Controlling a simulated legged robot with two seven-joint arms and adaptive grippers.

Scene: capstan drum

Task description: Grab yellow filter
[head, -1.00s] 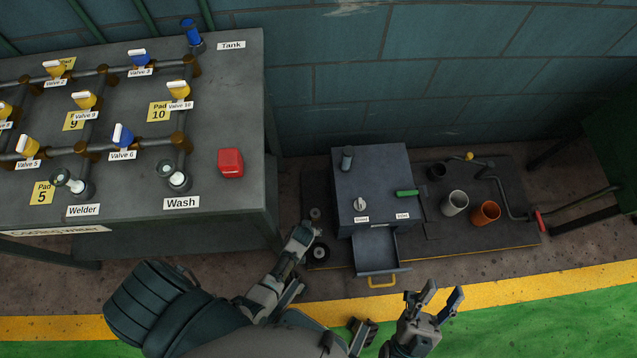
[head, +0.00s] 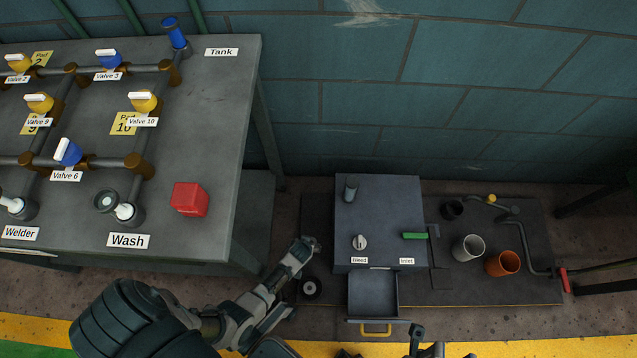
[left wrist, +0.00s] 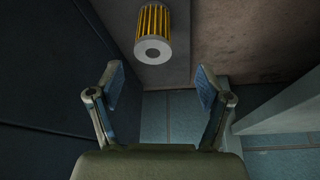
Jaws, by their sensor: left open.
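The yellow filter (left wrist: 153,32) is a pleated yellow cylinder with a pale end cap and a dark centre hole. In the left wrist view it is at the top, beyond my left gripper (left wrist: 158,72), whose two fingers are apart with nothing between them. The filter is roughly in line with the gap and not touched. In the head view my left gripper (head: 312,243) is low, left of the grey box (head: 380,215); I cannot make out the filter there. My right gripper (head: 440,345) is at the bottom edge, partly cut off, fingers apart and empty.
The box has an open drawer (head: 373,295) with a yellow handle. A black ring (head: 311,288) lies near my left gripper. A grey cup (head: 467,248) and an orange cup (head: 502,263) stand on the right. The valve table (head: 215,115) is at left, with a red block (head: 190,199).

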